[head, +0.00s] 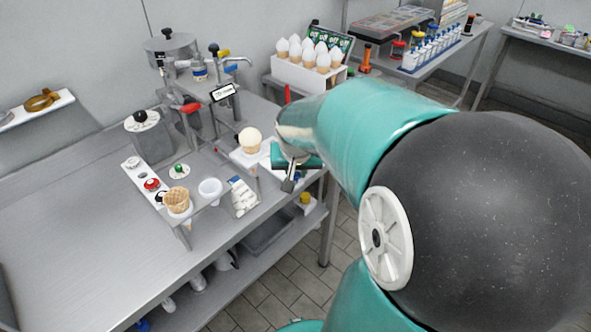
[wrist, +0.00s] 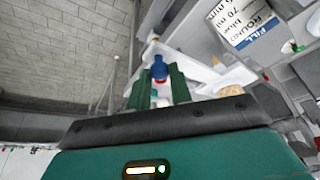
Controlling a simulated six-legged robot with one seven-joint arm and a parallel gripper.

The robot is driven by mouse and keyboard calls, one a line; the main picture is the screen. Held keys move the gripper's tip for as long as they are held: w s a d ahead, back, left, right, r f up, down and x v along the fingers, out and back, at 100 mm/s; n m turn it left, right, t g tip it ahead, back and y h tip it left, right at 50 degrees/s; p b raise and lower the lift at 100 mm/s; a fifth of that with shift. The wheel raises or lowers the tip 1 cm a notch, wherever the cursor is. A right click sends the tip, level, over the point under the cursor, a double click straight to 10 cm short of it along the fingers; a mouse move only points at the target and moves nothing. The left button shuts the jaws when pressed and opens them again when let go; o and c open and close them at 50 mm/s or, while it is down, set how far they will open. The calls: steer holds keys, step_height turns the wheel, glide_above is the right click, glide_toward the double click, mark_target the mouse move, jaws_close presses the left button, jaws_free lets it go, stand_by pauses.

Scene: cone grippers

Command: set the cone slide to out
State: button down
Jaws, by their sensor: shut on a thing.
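My gripper (head: 291,178) hangs by the front right edge of the steel table in the head view, just right of a white plate with a pale scooped cone (head: 250,140). In the wrist view its two green fingers (wrist: 156,92) are shut on a small blue knob (wrist: 159,68) that shows between and above the tips. I cannot tell for sure whether this knob belongs to the cone slide. The slide itself and its position are not clear; the arm and fingers hide that area.
A panel with red and black buttons (head: 152,184) is further left. A rack of white-topped cones (head: 308,62) stands behind. A printed label (wrist: 245,22) hangs close in the wrist view. The table's left is clear.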

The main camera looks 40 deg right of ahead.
steer(key=c, duration=1.3)
jaws_free()
steer(key=shift+s, duration=0.35)
steer(key=shift+w, duration=0.2)
steer(key=v, duration=1.3)
steer(key=shift+r, duration=0.4)
steer(key=s+a+f+n+y, duration=0.1)
steer(key=a+n, duration=0.2)
steer(key=a, duration=0.4)
steer(key=a+f+n+t+y, duration=0.1)
steer(key=a+n, duration=0.1)
steer(key=a, duration=0.6)
steer(key=s+a+f+n+t+y, duration=0.1)
steer(key=a+f+n, duration=0.1)
steer(key=a, duration=0.5)
steer(key=shift+s+a+f+n, duration=0.1)
steer(key=shift+s+a+n, duration=0.2)
steer(key=shift+n, duration=0.5)
